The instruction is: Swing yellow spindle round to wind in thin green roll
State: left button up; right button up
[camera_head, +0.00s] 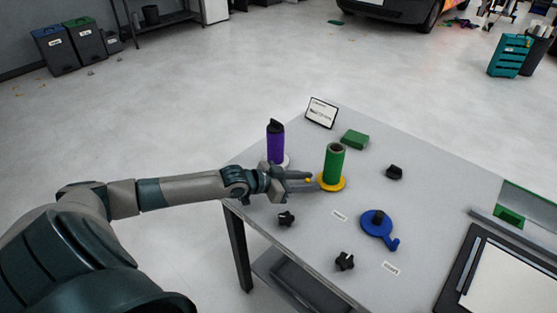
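A thin green roll (335,162) stands upright on the yellow spindle (331,184), whose round yellow base lies on the grey table. My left gripper (311,181) reaches in from the left, low over the table, at the left side of the yellow base. Its two fingers are apart and point right, with a small yellow piece between the tips. I cannot tell whether the fingers touch it. My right gripper is not in view.
A purple roll (275,142) stands behind my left gripper. A blue spindle (378,226) with a hooked arm, black knobs (345,261), a green block (355,139) and a sign (321,113) are on the table (430,190). A black-framed white panel (510,280) lies at front right.

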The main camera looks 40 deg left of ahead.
pick_arm(q)
jog(key=b+v, duration=0.1)
jog(key=v, duration=0.9)
jog(key=shift+s, duration=0.1)
jog(key=p+v, duration=0.1)
jog(key=v, duration=0.5)
jog(key=shift+s+a+r, duration=0.2)
jog(key=shift+s+r, duration=0.05)
dwell(0.5)
